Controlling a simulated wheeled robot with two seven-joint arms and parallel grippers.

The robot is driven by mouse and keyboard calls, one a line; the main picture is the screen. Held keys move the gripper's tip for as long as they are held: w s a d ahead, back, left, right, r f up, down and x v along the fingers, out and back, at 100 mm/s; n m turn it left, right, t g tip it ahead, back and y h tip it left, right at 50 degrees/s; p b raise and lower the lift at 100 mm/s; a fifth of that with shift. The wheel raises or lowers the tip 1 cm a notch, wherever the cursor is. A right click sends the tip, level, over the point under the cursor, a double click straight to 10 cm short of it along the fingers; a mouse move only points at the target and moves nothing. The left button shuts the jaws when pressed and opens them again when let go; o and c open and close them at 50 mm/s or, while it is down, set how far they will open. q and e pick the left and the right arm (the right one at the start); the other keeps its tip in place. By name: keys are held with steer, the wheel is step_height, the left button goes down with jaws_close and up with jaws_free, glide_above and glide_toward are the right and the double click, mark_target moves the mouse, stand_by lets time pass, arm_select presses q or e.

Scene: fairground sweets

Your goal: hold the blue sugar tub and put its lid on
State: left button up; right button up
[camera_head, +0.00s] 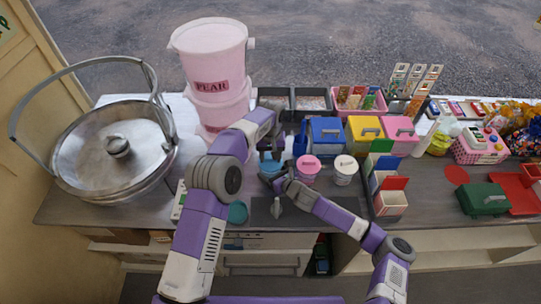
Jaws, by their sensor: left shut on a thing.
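The blue sugar tub (268,167) stands on the counter in the middle, partly hidden by my arms. My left gripper (275,151) reaches down from behind my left forearm and is shut on the tub; its fingertips are mostly hidden. A round teal-blue lid (237,212) lies on the counter at the front, left of the dark mat and apart from the tub. My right gripper (270,181) is just in front of the tub, above the counter; its fingers are too small and dark to read.
A pink tub (308,168) and a white tub (345,170) stand right of the grippers. A large steel pot (115,150) and pink buckets (212,70) stand left. Blue, yellow and pink boxes line the back. A dark mat (320,216) lies in front, with a small greyish object (276,208).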

arm_select(q)
steer(key=shift+f, duration=0.1)
steer(key=o, duration=1.5)
steer(key=shift+c, duration=0.2)
steer(key=shift+r, duration=3)
steer(key=shift+c, duration=0.5)
jaws_close()
